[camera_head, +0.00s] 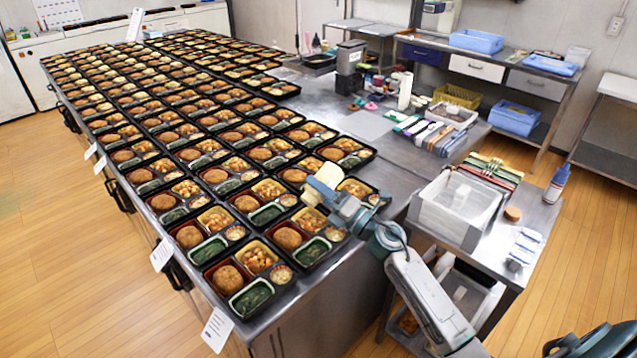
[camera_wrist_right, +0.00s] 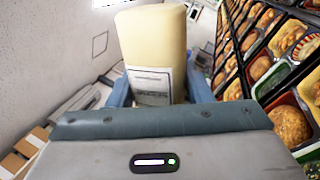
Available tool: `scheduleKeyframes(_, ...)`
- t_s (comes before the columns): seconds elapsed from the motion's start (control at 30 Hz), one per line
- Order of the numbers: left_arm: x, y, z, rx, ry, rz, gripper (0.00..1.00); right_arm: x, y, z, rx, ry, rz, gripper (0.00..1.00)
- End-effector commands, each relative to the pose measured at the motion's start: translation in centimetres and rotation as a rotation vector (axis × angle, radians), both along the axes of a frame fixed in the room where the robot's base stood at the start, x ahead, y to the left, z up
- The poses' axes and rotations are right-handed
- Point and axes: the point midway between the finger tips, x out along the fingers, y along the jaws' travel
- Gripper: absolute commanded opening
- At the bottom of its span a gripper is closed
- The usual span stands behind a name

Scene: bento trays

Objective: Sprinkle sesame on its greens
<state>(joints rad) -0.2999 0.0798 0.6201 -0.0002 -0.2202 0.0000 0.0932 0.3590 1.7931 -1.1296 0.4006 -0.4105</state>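My right gripper (camera_head: 330,194) reaches over the bento trays from the lower right. It is shut on a cream-coloured shaker (camera_head: 323,183), which looks tilted in the head view. In the right wrist view the shaker (camera_wrist_right: 151,40) has a white label and stands between blue fingers. Whether sesame is falling from it cannot be seen. Below the gripper is a bento tray with greens (camera_head: 313,250) in a green cup. The front corner tray also has greens (camera_head: 252,297). Greens in the tray behind the shaker are partly hidden. My left gripper is not in view.
Many filled black trays cover the long steel table (camera_head: 330,290) in tight rows. A side cart at right carries a clear bin (camera_head: 455,205) and a bottle (camera_head: 557,183). Paper tags hang along the table's left edge. Bare steel lies right of the trays.

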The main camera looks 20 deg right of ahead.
Motion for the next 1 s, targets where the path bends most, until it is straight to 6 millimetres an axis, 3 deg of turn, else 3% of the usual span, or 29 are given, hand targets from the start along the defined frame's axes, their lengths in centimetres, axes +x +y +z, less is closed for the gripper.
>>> scheduleKeyframes(0.03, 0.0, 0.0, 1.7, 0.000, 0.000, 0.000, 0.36, 0.0, 0.1, 1.0, 0.091, 0.034, 0.000, 0.41)
scheduleKeyframes(0.33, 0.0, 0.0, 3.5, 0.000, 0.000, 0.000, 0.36, 0.0, 0.1, 1.1, 0.348, 0.127, 0.000, 0.41)
scheduleKeyframes(0.73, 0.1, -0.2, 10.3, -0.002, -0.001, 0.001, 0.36, 0.0, 0.1, 2.6, 0.951, 0.348, -0.001, 0.41)
scheduleKeyframes(1.0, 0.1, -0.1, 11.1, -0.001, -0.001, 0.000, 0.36, 0.0, 0.0, 2.1, 1.087, 0.397, 0.000, 0.41)
